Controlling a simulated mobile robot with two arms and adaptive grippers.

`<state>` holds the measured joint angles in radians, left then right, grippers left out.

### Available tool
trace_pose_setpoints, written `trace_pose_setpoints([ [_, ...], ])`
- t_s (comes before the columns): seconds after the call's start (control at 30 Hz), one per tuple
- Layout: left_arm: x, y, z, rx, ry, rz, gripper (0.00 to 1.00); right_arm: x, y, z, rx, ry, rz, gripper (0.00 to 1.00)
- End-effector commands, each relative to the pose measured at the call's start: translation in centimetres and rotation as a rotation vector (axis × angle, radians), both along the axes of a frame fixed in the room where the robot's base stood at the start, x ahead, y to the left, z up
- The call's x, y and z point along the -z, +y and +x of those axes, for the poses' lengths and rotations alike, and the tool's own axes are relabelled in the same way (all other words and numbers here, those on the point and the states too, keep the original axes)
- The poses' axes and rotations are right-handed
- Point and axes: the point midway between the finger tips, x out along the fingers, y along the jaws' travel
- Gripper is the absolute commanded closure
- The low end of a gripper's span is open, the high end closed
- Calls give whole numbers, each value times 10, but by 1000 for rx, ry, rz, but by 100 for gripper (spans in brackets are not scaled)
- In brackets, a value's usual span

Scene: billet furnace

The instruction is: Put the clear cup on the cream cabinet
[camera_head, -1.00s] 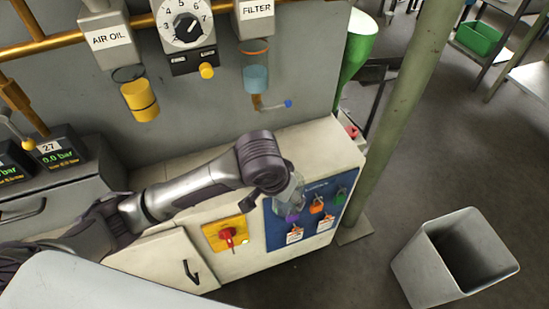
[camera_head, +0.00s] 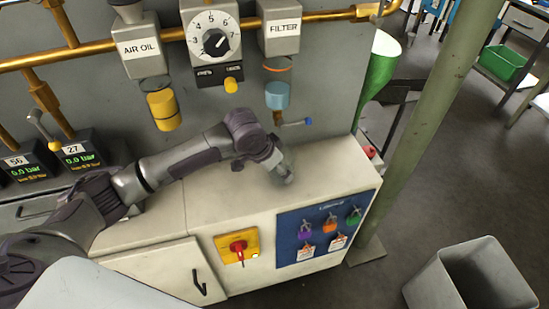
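The cream cabinet (camera_head: 330,166) stands in the middle, with a flat, mostly bare top. My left arm comes in from the left, and my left gripper (camera_head: 283,174) is over the cabinet top, pointing down to the right. A small greyish, partly see-through shape shows at its fingertips. It may be the clear cup, but it is too small and blended with the fingers to be sure. I cannot tell if it touches the top or if the fingers are closed. My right gripper is not in view.
A blue panel (camera_head: 291,250) with coloured padlocks and a red switch (camera_head: 239,248) are on the cabinet front. A filter bowl (camera_head: 277,95) and a yellow-bottomed bowl (camera_head: 163,108) hang behind. A green post (camera_head: 425,120) and a grey bin (camera_head: 475,275) stand right.

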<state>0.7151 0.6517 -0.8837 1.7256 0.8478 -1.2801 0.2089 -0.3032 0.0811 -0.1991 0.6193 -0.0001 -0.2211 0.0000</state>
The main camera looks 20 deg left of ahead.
Motion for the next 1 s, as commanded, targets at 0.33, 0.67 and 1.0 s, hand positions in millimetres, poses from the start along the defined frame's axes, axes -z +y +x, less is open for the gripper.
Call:
trace_pose_setpoints([
  [0.33, 4, 22, 32, -1, 1, 0, 74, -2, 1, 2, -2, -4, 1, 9],
  [0.67, 6, 22, 31, -1, 0, 0, 19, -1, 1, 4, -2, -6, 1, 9],
  [1.0, 6, 22, 31, -1, 0, 0, 6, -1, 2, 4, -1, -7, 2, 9],
])
